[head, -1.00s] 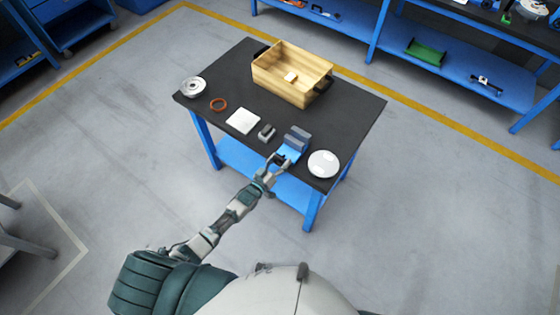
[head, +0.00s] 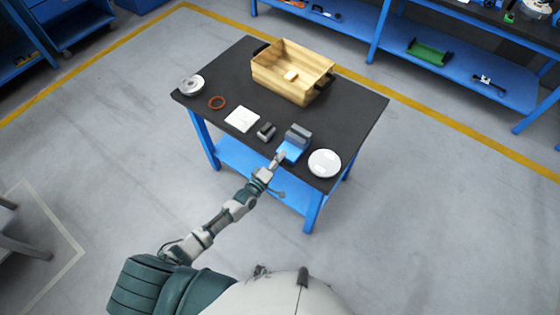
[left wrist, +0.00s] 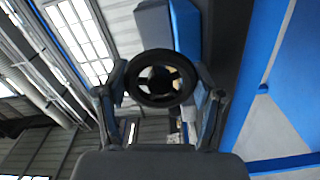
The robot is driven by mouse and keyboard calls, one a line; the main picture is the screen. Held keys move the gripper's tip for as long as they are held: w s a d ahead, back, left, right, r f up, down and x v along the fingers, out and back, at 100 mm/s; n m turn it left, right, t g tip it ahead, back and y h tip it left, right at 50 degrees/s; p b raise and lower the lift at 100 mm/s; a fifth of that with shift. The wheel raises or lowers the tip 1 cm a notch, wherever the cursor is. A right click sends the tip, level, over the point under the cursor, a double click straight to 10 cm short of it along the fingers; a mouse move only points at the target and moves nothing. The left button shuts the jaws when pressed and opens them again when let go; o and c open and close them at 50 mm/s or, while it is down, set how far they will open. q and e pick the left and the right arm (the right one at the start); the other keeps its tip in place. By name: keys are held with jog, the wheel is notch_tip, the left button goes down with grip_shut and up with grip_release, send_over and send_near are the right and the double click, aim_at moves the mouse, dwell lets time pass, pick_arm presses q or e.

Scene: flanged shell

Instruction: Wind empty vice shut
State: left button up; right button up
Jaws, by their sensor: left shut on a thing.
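The vice (head: 293,147) has a blue body and grey jaws and stands at the near edge of the black-topped table. I see no workpiece in it, but the gap between its jaws is too small to judge. My left gripper (head: 277,161) is at the near side of the vice. In the left wrist view, the fingers of my left gripper (left wrist: 160,92) lie on both sides of a dark spoked handwheel (left wrist: 153,101) and are shut on it. The blue and grey vice body (left wrist: 186,30) shows behind the wheel. My right gripper is not in view.
The table (head: 340,115) also carries a wooden box (head: 275,75), a white dome (head: 324,163), a small grey block (head: 266,131), a white square plate (head: 242,119), an orange ring (head: 217,102) and a silver flanged part (head: 192,84). The dome stands close to the right of the vice.

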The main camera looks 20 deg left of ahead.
pick_arm(q)
jog(key=n+b, duration=0.1)
jog(key=n, duration=0.2)
jog(key=f+n+b, duration=0.1)
jog(key=n, duration=0.1)
jog(key=shift+n+b, duration=0.4)
jog(key=n+b, duration=0.2)
jog(key=n, duration=0.3)
jog(key=shift+s, duration=0.1)
jog(key=shift+n+b, duration=0.55)
jog(key=shift+n, duration=1.05)
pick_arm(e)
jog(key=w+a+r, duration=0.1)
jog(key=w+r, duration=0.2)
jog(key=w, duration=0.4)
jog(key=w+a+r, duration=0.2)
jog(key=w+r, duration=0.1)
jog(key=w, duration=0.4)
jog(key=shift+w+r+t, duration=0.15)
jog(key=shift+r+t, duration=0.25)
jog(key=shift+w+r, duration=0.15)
pick_arm(q)
jog(key=o, duration=1)
jog(key=shift+o, duration=0.7)
jog(key=shift+r, duration=0.15)
